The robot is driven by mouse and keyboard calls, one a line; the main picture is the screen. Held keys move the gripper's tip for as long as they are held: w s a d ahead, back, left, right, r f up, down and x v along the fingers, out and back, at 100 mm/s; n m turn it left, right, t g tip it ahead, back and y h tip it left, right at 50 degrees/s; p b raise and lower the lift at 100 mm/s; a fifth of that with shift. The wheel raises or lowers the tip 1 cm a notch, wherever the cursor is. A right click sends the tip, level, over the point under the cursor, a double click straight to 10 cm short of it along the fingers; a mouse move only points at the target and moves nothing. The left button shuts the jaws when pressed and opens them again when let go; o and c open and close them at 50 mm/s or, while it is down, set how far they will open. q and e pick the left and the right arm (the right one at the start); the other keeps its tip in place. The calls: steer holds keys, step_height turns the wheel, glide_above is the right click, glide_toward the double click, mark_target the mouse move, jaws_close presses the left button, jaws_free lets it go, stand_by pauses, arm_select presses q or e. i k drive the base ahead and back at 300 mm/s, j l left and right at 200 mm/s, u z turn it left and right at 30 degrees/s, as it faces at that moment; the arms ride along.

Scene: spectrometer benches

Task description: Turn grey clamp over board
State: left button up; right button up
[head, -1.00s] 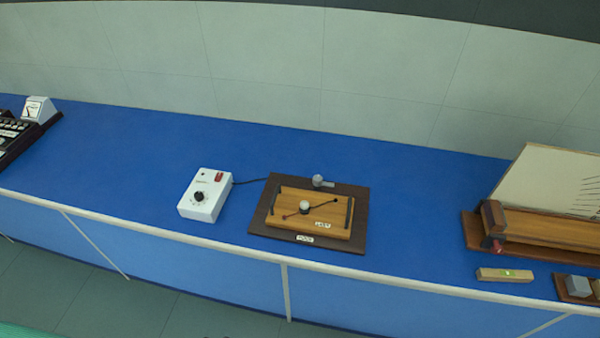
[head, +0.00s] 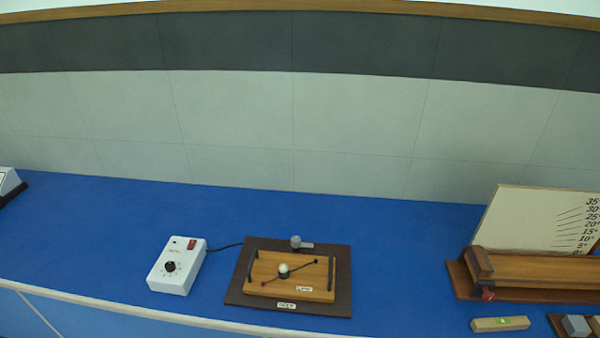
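The grey clamp (head: 301,244) stands at the back edge of a dark brown base (head: 340,270). Its bar points to the right, behind the board and not across it. The light wooden board (head: 318,270) lies on the base, with a dark handle bar at each short side, a white round bulb or knob (head: 284,269) and dark leads on top. A small label sits on the board and another on the base's front edge. Neither of my grippers is in view.
A white control box (head: 177,265) with a dial and red switch stands left of the base, joined by a black cable. At the right are a wooden ramp (head: 540,271) with an angle-scale panel (head: 535,220), a small level (head: 500,324) and a grey block (head: 576,326). Blue bench is clear behind.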

mark_target(295, 242)
steer(key=i+j+z, duration=0.15)
steer(key=z, duration=0.2)
steer(key=i+j+z, duration=0.1)
steer(key=j+z, duration=0.25)
